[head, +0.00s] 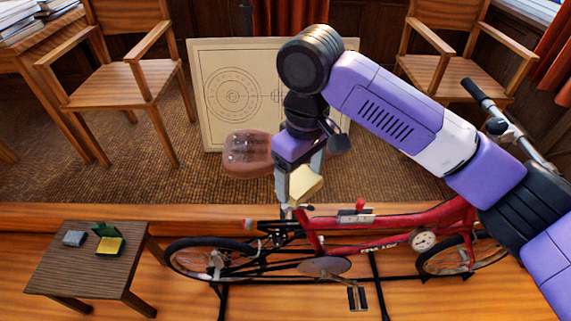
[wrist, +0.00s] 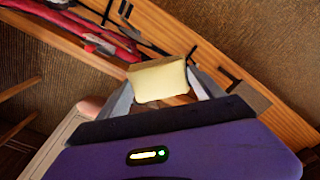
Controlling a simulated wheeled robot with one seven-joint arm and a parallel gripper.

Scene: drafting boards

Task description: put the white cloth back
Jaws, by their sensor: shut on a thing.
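My gripper (head: 299,184) is shut on a pale cream, block-shaped thing, which looks like the white cloth (head: 306,187) folded up. In the wrist view the cloth (wrist: 160,80) sits between the two grey fingers of my gripper (wrist: 163,88). In the head view it is held in the air in front of the drawing board, above the rear half of the red bicycle. My fingers hide part of it. No surface is seen touching it from below.
A red bicycle (head: 385,232) stands on a black stand. A small dark wooden table (head: 75,265) at lower left holds a grey block (head: 75,238) and a green-and-yellow thing (head: 109,244). A drawing board (head: 222,70) stands behind; wooden chairs (head: 125,80) flank it.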

